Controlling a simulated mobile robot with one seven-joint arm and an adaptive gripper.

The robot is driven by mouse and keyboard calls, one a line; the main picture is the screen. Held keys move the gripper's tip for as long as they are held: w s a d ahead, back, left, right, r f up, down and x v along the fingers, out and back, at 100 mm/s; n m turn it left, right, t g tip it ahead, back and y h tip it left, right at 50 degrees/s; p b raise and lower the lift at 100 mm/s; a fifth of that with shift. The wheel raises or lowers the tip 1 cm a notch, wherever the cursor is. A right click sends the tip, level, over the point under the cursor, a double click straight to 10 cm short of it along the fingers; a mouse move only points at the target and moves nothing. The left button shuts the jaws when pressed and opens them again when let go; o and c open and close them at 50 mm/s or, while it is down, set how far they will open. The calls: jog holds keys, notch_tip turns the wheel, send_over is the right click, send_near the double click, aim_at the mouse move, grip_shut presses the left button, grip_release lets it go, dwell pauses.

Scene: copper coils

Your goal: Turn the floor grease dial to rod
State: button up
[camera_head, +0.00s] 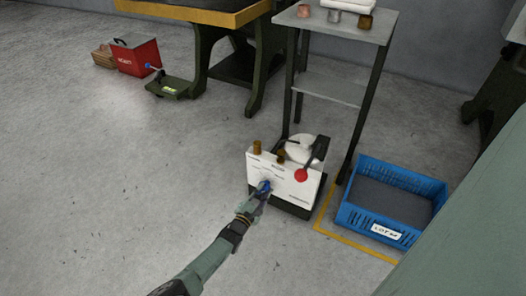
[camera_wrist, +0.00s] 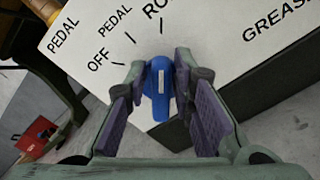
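The floor grease dial is a blue knob (camera_wrist: 159,92) with a white line on it. It sits on the white panel (camera_wrist: 215,40) of a floor box, under printed marks OFF, PEDAL and a partly cut-off "RO…" label (camera_wrist: 158,8). In the wrist view the white line runs nearly upright; I cannot tell for sure which mark it points at. In the head view my gripper (camera_head: 262,192) reaches the blue knob (camera_head: 265,186) low on the panel's left part.
A red box (camera_head: 135,58) is far left.

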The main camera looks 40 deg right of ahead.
jog(key=shift+o, duration=1.1)
jog(key=v, duration=1.2)
